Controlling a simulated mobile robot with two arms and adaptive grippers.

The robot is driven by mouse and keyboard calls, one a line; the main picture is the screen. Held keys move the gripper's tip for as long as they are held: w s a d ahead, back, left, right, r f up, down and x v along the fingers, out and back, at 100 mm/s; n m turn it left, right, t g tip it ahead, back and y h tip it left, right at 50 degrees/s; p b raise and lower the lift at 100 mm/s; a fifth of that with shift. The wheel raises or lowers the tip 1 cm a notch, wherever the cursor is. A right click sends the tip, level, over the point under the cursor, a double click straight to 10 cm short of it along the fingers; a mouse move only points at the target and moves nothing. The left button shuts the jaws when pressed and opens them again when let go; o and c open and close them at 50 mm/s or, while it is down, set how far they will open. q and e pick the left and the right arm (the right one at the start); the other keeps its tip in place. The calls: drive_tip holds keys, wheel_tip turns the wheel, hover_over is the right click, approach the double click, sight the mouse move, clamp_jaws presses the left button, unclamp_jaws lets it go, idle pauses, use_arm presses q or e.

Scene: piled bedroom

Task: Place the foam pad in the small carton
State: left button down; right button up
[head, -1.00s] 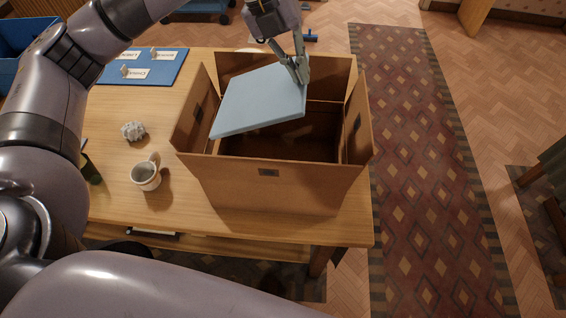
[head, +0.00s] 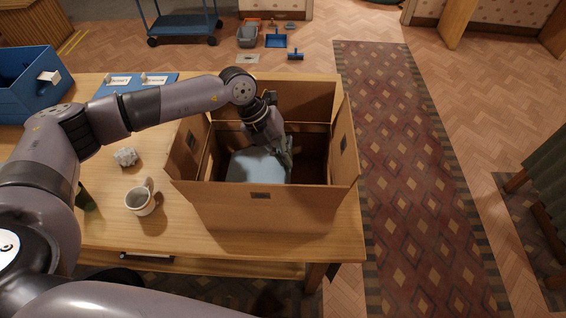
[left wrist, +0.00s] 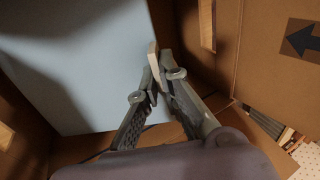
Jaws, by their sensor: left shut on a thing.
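The foam pad (head: 257,165) is a flat light-blue slab, down inside the open brown carton (head: 262,208) on the table. In the left wrist view the pad (left wrist: 75,62) lies beside the fingertips, with carton walls around it. My left gripper (head: 285,150) reaches down into the carton and is shut on the pad's right edge. In the left wrist view the left gripper's fingertips (left wrist: 160,62) are close together at that edge. I cannot tell whether the pad touches the carton's bottom. My right gripper is not in view.
A white mug (head: 140,201) and a small grey lumpy object (head: 125,157) stand on the wooden table (head: 180,231) left of the carton. A blue bin (head: 30,90) sits at the far left. The carton's flaps stand up around its opening.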

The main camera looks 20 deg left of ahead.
sight(283, 168)
use_arm(q)
wheel_tip(283, 168, down, 4)
drive_tip(key=shift+s+r+p, duration=0.1)
drive_tip(key=shift+r+p, duration=0.05)
drive_tip(key=shift+p, duration=0.35)
drive_tip(key=shift+f, duration=0.5)
drive_tip(key=shift+f, duration=0.15)
drive_tip(key=c, duration=1.8)
unclamp_jaws()
